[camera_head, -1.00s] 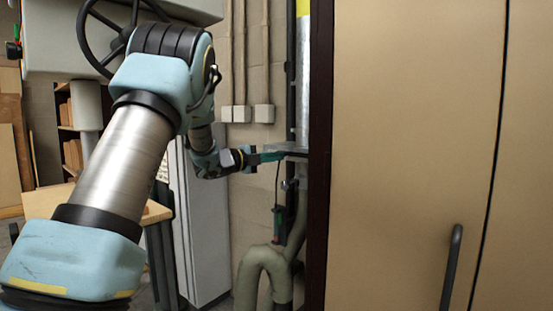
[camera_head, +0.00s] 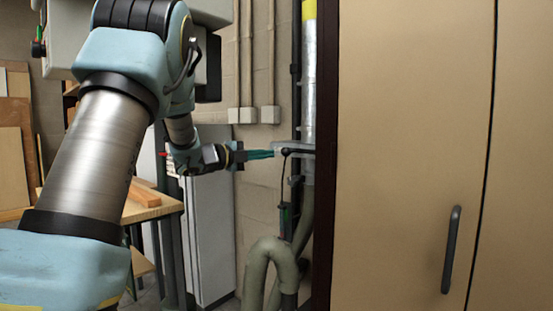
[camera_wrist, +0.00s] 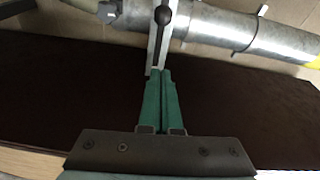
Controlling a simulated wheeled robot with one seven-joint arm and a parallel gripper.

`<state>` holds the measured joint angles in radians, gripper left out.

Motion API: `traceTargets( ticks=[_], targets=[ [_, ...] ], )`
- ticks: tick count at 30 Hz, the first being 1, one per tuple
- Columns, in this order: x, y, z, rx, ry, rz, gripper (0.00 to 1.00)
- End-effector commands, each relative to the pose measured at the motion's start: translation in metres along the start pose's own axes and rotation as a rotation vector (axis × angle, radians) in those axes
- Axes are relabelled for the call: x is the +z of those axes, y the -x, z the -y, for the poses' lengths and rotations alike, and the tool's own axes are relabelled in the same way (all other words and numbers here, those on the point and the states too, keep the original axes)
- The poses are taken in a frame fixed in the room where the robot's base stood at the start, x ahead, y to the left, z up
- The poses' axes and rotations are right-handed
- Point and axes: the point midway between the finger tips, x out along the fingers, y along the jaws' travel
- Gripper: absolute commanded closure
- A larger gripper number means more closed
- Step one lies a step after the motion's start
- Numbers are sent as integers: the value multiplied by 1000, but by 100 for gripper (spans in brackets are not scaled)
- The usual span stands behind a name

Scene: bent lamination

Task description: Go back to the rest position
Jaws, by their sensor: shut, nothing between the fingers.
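My gripper (camera_head: 262,154) reaches out to the right in the head view, in front of the wall and left of the cabinet's dark edge. Its green fingers are together and hold nothing. In the wrist view my gripper (camera_wrist: 160,78) shows the two fingers side by side and shut. Just beyond their tips is a light metal bracket with a dark lever (camera_wrist: 162,16). The dark lever also shows in the head view (camera_head: 292,151), close to the fingertips. I cannot tell whether the fingers touch it.
A tall beige cabinet (camera_head: 410,120) with a dark handle (camera_head: 451,250) fills the right. A silver pipe (camera_head: 309,90) and a bent hose (camera_head: 268,262) run along the wall. A wooden table (camera_head: 150,206) stands at left beside a white cabinet (camera_head: 212,230).

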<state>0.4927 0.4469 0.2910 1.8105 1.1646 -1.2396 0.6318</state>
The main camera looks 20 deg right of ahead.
Motion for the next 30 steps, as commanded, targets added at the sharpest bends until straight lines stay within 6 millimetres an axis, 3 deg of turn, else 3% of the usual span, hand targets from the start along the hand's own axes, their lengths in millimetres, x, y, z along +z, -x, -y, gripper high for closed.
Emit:
traceTargets(
  ticks=[9,14,18,22,26,30],
  targets=[
    [2,18,1,1,12,17,100],
    [36,43,3,2,156,226,100],
    [78,104,-16,7,455,584,100],
    [86,180,-59,19,794,927,100],
    [55,254,-110,40,1139,1239,100],
    [-10,315,-157,76,1479,1522,100]
  ],
)
